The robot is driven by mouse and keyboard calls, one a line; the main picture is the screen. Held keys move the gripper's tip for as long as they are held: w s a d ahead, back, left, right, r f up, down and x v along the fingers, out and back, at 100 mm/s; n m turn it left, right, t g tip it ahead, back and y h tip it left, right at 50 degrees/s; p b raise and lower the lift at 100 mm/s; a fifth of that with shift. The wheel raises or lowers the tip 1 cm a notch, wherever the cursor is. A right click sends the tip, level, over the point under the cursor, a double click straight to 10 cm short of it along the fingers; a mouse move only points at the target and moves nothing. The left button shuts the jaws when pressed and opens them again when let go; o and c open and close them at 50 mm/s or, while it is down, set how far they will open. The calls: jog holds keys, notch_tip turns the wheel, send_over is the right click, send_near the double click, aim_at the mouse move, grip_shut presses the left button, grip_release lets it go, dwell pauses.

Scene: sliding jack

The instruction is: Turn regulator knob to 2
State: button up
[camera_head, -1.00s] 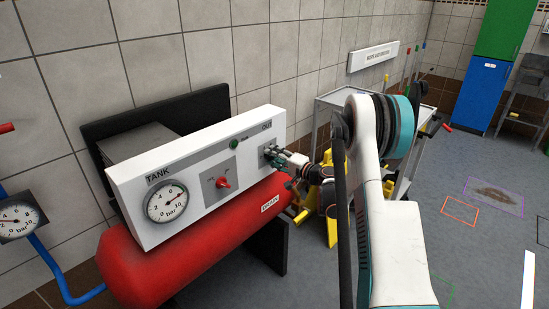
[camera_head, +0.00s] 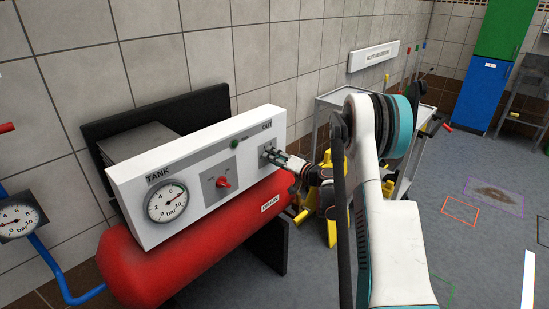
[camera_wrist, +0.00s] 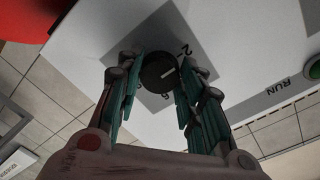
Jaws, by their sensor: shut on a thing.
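The regulator knob (camera_wrist: 158,72) is round and dark with a white pointer line. It sits on a grey square of the white panel (camera_head: 135,185). In the wrist view the pointer faces right, between the printed 2 and 6; the scale there is partly hidden by a finger. My gripper (camera_wrist: 162,68) is shut on the knob, with one teal finger on each side. In the head view my gripper (camera_head: 270,154) is at the panel's right end, under the OUT label, and covers the knob.
A red switch (camera_head: 223,183), a green button (camera_head: 234,143) and a TANK gauge (camera_head: 166,202) are left of the knob on the panel. The red tank (camera_head: 150,265) lies below. A grey cart (camera_head: 325,108) stands behind my arm. Open floor lies to the right.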

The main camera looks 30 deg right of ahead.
dwell(0.3)
jog(key=o, duration=1.1)
jog(key=shift+c, duration=0.2)
jog(key=v, duration=1.2)
